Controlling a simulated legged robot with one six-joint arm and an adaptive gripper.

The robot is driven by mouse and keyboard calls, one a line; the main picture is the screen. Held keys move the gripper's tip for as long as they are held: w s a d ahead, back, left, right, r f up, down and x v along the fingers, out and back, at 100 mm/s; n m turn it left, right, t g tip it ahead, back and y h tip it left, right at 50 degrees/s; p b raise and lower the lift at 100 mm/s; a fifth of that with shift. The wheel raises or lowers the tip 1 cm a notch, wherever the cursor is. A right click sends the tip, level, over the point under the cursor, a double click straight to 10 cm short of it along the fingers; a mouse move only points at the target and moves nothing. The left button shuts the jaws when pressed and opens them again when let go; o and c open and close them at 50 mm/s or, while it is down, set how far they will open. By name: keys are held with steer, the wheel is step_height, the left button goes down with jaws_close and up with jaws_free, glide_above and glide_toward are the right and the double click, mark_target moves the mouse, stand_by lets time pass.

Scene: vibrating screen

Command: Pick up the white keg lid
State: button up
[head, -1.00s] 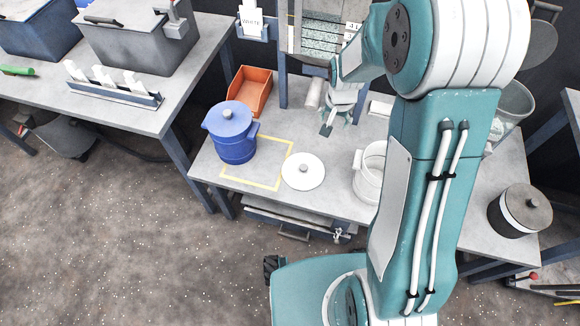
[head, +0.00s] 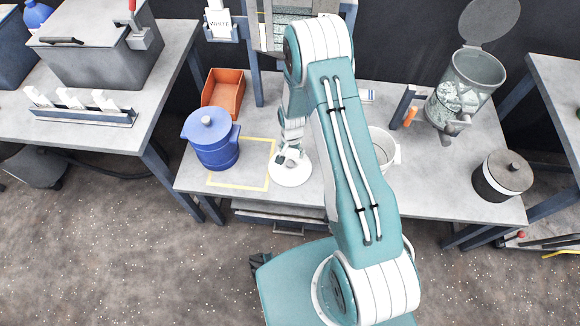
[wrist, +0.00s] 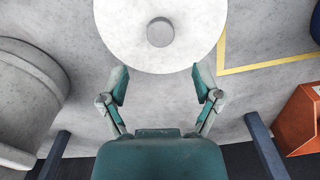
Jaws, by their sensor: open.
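The white keg lid (head: 290,170) is a round white disc with a grey knob, lying flat on the table just right of the yellow outline. In the wrist view the lid (wrist: 187,45) is at the top centre, its knob (wrist: 160,32) beyond my fingertips. My gripper (wrist: 160,85) is open and empty, its two fingers apart near the lid's edge. In the head view my gripper (head: 290,158) is over the lid and hides part of it. The white keg (head: 388,150) stands to the right, partly hidden by my arm.
A blue lidded keg (head: 215,145) stands at the left, by the yellow outline (head: 240,187). An orange bin (head: 224,92) is behind it. A grey-lidded keg (head: 500,178) and a clear hopper (head: 470,85) are at the right. The table front has bare room.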

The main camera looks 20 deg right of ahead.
mark_target(290, 163)
steer(key=f, duration=0.1)
steer(key=a+f, duration=0.1)
steer(key=f, duration=0.1)
steer(key=s+f, duration=0.1)
steer(key=shift+s+a+f, duration=0.1)
steer(key=shift+a+f, duration=0.05)
steer(key=shift+f, duration=0.8)
jaws_close()
